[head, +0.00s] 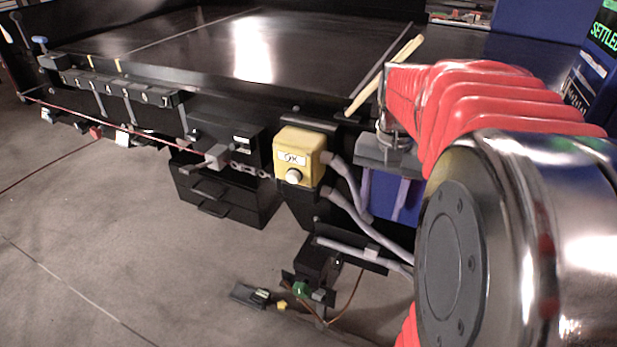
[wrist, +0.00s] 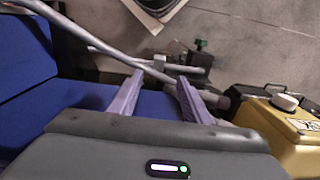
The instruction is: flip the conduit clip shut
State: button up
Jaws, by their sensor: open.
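A grey conduit (head: 335,244) lies along a black bracket (head: 380,267) below the yellow box. A small pale piece on it (head: 371,253) looks like the conduit clip; whether it is open or shut is too small to tell. In the wrist view a pale piece (wrist: 159,62) shows on the conduit, beyond my fingertips. My gripper (head: 385,213) hangs above and beyond the bracket in the head view, with its purple fingers apart and nothing between them. In the wrist view my gripper (wrist: 160,80) points at the conduits, and its fingertips overlap a nearer hose in the picture.
The yellow box (head: 299,157) with a white knob stands left of my gripper, and two grey hoses (head: 345,185) loop from it. A blue surface (wrist: 85,95) lies behind my fingers. Small parts (head: 275,298) lie on the floor.

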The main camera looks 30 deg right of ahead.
aim_at(371, 249)
dwell(0.3)
notch_tip(371, 249, down, 14)
jog(key=shift+r, duration=0.1)
dwell(0.7)
jog(key=shift+c, duration=0.5)
grip_shut()
jog(key=shift+d, duration=0.15)
